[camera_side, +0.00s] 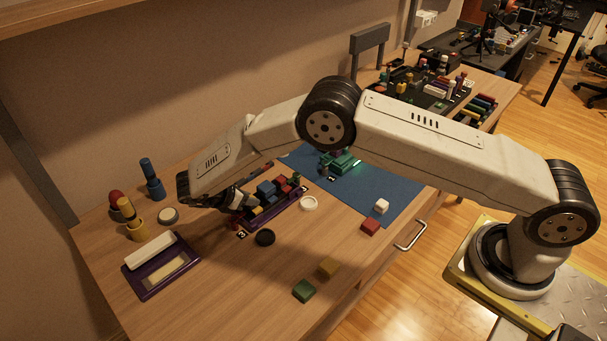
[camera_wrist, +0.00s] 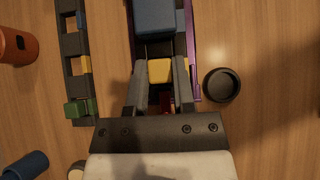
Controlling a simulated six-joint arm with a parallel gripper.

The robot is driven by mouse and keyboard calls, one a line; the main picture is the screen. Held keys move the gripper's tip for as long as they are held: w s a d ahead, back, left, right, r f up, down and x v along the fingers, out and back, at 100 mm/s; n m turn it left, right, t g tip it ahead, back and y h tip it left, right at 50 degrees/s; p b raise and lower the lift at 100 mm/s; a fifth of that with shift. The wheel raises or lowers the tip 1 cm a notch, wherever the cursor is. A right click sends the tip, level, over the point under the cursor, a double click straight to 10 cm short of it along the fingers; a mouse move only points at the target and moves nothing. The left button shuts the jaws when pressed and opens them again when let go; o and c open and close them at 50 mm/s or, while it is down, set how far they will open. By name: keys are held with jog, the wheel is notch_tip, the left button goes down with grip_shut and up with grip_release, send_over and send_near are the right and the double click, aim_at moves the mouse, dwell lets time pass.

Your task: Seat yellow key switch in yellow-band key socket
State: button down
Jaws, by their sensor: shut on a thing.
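My gripper (camera_wrist: 160,74) is shut on a yellow key switch (camera_wrist: 159,70), which shows between its fingertips in the wrist view. In the side view my gripper (camera_side: 241,203) is low at the left end of the purple tray (camera_side: 272,217). The yellow piece overlaps the tray in the wrist view; I cannot tell whether it is lifted clear. A dark strip (camera_wrist: 70,46) to the left in the wrist view has square openings with blue, yellow and green marks. Its yellow-band socket (camera_wrist: 84,65) is at the middle opening. In the side view my arm mostly hides this strip.
Blue (camera_side: 266,188) and red blocks stand in the tray, close beyond the gripper. A black round dish (camera_side: 265,237) lies right of it. Upright blue (camera_side: 152,180) and yellow (camera_side: 132,218) pieces stand at the left.

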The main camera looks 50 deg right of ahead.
jog(key=shift+f, duration=0.2)
jog(key=shift+c, duration=1.9)
grip_release()
jog(key=shift+v, duration=3.9)
